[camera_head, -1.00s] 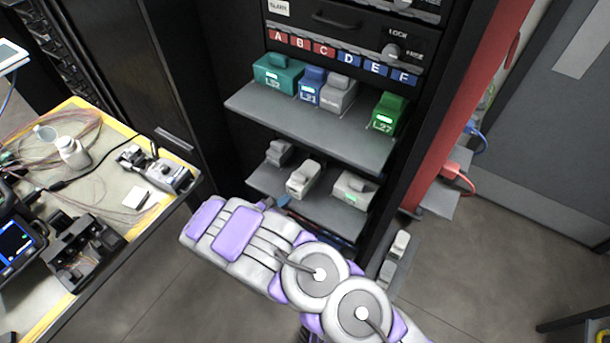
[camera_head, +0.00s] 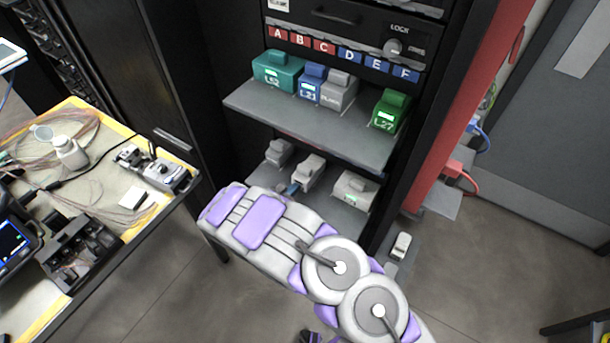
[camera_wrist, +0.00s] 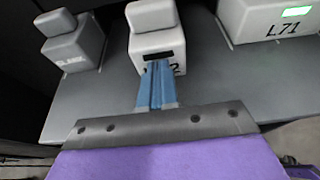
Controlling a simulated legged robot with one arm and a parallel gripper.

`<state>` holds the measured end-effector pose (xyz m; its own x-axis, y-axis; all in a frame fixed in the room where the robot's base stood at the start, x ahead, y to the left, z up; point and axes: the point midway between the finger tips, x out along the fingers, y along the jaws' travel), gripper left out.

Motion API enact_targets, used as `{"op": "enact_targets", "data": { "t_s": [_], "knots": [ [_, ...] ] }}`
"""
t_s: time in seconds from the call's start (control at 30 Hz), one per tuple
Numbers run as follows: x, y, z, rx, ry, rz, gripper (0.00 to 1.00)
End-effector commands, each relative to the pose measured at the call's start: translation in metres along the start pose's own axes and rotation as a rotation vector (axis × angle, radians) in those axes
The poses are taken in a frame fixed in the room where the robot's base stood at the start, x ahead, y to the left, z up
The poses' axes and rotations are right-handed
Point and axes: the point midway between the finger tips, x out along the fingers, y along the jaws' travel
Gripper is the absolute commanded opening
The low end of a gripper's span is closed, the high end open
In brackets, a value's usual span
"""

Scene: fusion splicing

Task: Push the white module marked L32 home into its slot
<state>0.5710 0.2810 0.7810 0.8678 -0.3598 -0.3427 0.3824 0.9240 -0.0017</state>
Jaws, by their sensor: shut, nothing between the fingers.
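The white module marked L32 (camera_wrist: 155,40) stands between two others on the lower shelf. In the wrist view its label is mostly covered by my fingers, and only a "2" shows. The same module (camera_head: 310,170) is in the middle of the lower shelf in the head view. My gripper (camera_wrist: 157,68) has its blue fingers shut together, with nothing between them. The fingertips are at the front face of the module, just under its dark window, and appear to touch it. In the head view my gripper (camera_head: 294,188) is partly hidden by my arm.
A blank-looking grey module (camera_wrist: 74,42) stands left of L32, and module L71 (camera_wrist: 270,22) stands right, both with gaps. The upper shelf (camera_head: 300,120) overhangs with several coloured modules. A cluttered workbench (camera_head: 150,215) is at the left; the red rack edge (camera_head: 455,120) is at the right.

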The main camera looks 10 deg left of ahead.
Motion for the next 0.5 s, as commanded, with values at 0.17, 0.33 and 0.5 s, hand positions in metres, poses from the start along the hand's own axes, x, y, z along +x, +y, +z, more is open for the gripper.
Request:
{"op": "enact_targets", "data": {
  "t_s": [0.17,0.33,0.5],
  "knots": [
    [0.01,0.0,0.003,0.002,-0.001,-0.001,0.0],
    [0.018,0.0,0.006,0.002,0.0,-0.001,0.0],
    [0.027,0.0,0.009,0.003,0.0,-0.001,0.0]
  ]
}}
